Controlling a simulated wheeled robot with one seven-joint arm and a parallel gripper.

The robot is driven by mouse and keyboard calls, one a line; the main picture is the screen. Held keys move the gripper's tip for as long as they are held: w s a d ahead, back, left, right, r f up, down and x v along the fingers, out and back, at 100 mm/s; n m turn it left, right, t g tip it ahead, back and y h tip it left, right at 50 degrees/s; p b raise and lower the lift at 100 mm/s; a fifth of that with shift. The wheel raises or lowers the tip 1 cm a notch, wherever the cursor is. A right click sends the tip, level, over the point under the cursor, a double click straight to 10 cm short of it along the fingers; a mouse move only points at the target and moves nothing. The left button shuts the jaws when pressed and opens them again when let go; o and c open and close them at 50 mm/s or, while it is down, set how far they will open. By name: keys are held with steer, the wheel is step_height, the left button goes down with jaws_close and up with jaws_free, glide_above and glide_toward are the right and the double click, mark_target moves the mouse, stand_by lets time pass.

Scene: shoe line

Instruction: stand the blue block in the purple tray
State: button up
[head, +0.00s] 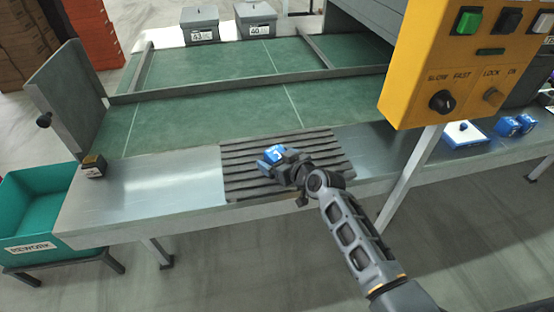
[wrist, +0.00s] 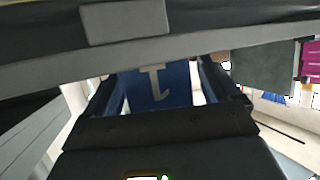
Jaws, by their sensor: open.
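A blue block (head: 272,154) with a pale mark is on the dark ridged mat (head: 240,182) at the front of the bench. In the wrist view the blue block (wrist: 158,88) is between my fingers, its pale mark facing the camera. My gripper (head: 280,157) is open at the block, with a finger on either side; contact cannot be told. It also shows in the wrist view (wrist: 160,90). No purple tray can be made out in the head view. A magenta patch (wrist: 312,60) shows at the right edge of the wrist view; what it is cannot be told.
A yellow control box (head: 465,65) on a slanted post overhangs the right. Beyond it are a white tray (head: 463,140) and other blue items (head: 507,127). A small dark block (head: 94,167) sits at left. A teal bin (head: 35,205) stands lower left. Bare metal lies left of the mat.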

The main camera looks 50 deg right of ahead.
steer(key=shift+r, duration=0.15)
steer(key=shift+s, duration=0.3)
steer(key=b+v, duration=0.1)
steer(key=v, duration=1)
steer(key=shift+r, duration=0.25)
steer(key=s+a, duration=1.2)
steer(key=s, duration=0.3)
steer(key=s+a+r+n+y, duration=0.1)
steer(key=s+a+r, duration=0.2)
steer(key=s+r, duration=0.3)
steer(key=s+a+r+n+t+y, duration=0.1)
steer(key=s+a+r, duration=0.3)
steer(key=s+r, duration=0.2)
steer(key=s, duration=0.2)
steer(key=shift+s+r+y, duration=0.15)
steer(key=shift+s+y, duration=0.15)
